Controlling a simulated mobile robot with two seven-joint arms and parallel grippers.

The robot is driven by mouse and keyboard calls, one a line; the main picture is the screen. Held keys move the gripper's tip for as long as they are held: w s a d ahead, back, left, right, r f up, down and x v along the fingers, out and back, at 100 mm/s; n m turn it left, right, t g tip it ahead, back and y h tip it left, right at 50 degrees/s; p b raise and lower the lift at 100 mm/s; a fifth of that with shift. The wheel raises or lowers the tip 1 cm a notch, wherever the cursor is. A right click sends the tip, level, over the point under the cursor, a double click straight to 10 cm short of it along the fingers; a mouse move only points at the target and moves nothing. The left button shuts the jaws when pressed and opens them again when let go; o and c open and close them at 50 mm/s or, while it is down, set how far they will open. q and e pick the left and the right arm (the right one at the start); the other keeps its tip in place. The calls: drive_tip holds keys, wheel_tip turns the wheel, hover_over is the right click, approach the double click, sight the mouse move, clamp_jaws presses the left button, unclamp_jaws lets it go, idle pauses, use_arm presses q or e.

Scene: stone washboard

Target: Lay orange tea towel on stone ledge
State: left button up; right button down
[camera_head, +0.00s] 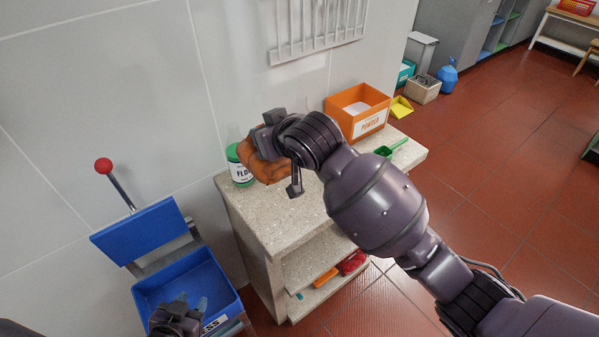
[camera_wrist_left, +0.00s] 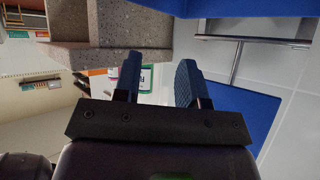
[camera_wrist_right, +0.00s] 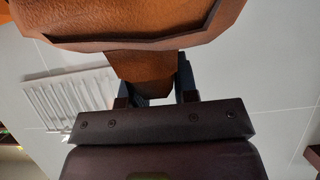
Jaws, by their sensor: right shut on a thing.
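The orange tea towel (camera_head: 268,172) is a bunched brown-orange cloth at the far left part of the speckled stone ledge (camera_head: 312,205), beside the green-lidded container. My right gripper (camera_head: 270,132) is shut on the towel; its wrist view shows a fold of towel (camera_wrist_right: 140,22) running between the fingers (camera_wrist_right: 152,88). I cannot tell whether the towel's underside touches the ledge. My right arm hides part of the ledge. My left gripper (camera_head: 192,302) is open and empty over the blue bin; its wrist view shows the spread fingers (camera_wrist_left: 158,78) and the ledge's stone (camera_wrist_left: 112,58).
A white and green container (camera_head: 239,165) stands close left of the towel. An orange box (camera_head: 357,112) and a green scoop (camera_head: 390,149) are at the ledge's right. A blue bin (camera_head: 165,288) with a blue lid (camera_head: 140,230) stands left. The ledge's front top is clear.

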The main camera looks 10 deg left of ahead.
drive_tip(key=shift+d+f+b, duration=0.1)
drive_tip(key=shift+f+b, duration=1.4)
drive_tip(key=shift+f, duration=7.95)
drive_tip(key=shift+f, duration=0.1)
drive_tip(key=c, duration=0.9)
unclamp_jaws()
